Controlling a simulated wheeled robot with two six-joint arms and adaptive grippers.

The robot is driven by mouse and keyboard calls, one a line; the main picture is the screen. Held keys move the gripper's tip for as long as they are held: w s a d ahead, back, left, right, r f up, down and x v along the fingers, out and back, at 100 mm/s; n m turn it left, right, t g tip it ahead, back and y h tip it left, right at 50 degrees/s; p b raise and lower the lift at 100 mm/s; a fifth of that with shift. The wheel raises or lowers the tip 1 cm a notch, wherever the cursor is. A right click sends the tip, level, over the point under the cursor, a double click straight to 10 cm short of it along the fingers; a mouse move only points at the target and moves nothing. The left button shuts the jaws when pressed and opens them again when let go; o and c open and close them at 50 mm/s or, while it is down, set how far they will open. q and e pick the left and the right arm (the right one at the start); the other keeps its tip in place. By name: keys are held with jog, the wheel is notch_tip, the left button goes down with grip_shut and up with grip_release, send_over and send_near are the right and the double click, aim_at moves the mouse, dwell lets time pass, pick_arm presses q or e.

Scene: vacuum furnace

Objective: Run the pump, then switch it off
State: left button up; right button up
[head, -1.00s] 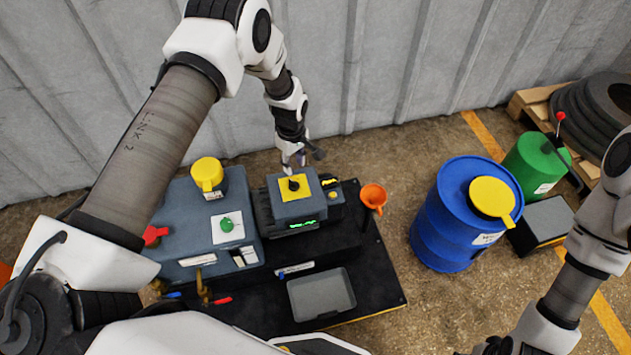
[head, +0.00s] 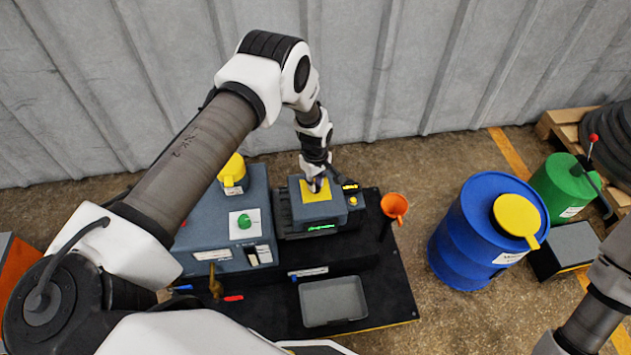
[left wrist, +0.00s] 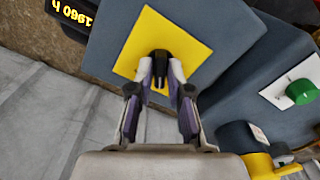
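The pump unit, a grey-blue box (head: 303,215), sits on the black base with a yellow plate (head: 318,195) on its top. In the left wrist view, a black knob (left wrist: 160,58) stands on the yellow plate (left wrist: 190,42). My left gripper (head: 316,184) is over the plate. Its two fingertips (left wrist: 160,72) lie on both sides of the knob and look closed on it. A green display (head: 320,227) is lit on the box's front. A yellow hour display (left wrist: 73,14) reads 1960 h. My right gripper is outside the frames.
An orange funnel (head: 395,206), grey tray (head: 333,301), blue drum (head: 475,245) and green drum (head: 562,186) are nearby. The corrugated wall (head: 420,60) is behind.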

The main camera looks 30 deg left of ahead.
pick_arm(q)
jog(key=shift+m, duration=0.4)
grip_shut()
jog(key=m+b, duration=0.1)
jog(key=m, duration=0.3)
jog(key=shift+b, duration=0.35)
jog(key=m, duration=0.4)
jog(key=shift+b, duration=0.4)
jog(key=shift+m+b, duration=0.3)
jog(key=shift+m, duration=1.2)
jog(key=o, duration=0.7)
grip_release()
jog(key=shift+r, duration=0.1)
